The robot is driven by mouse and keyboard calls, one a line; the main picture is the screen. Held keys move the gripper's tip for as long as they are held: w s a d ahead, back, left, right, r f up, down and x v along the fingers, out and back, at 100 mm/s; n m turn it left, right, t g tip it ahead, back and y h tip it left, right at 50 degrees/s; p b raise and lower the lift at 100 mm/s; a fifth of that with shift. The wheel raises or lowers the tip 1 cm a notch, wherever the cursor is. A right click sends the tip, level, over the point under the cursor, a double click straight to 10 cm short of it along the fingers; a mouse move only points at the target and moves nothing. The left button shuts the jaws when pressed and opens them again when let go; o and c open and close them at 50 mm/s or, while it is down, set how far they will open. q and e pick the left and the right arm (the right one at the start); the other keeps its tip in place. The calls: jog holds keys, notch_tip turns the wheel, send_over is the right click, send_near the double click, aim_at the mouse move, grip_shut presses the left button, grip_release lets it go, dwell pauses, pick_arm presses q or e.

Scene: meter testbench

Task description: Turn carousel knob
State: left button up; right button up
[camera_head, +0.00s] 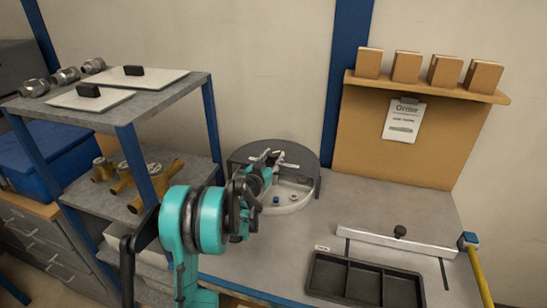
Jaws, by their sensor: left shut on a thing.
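The carousel (295,201) stands on the bench against the wall, a round pale turntable with a grey curved cover behind it. My left arm reaches in from the lower left, and my left gripper (266,165) is over the middle of the carousel. It is shut on the carousel knob, which is mostly hidden behind the fingers and the arm. Small metallic parts show around the fingertips, and a small blue piece sits on the turntable's front part. My right gripper is not in view.
A grey shelf (165,101) with blue posts, holding metal fittings, white plates and brass meters, stands close left of my arm. A black divided tray (327,278) and a pale rail (375,238) lie on the right of the bench. The bench right of the carousel is clear.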

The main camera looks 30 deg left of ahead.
pick_arm(q)
jog(key=m+h, duration=0.2)
jog(key=h, duration=0.2)
jog(key=m+h, duration=0.3)
jog(key=h, duration=0.1)
jog(key=shift+a+m+g+h+p, duration=0.2)
jog(key=shift+m+g+h+p, duration=0.1)
jog(key=shift+g+h, duration=0.1)
jog(key=m+g+h, duration=0.2)
jog(key=m+h, duration=0.1)
jog(key=m+g+h+p, duration=0.1)
jog(key=m+g+h, duration=0.1)
jog(key=g+h, duration=0.1)
jog(key=shift+d+m+h, duration=0.15)
jog(key=shift+m+h, duration=0.25)
jog(key=shift+h, duration=0.3)
jog(key=shift+g, duration=0.3)
jog(key=o, duration=1.2)
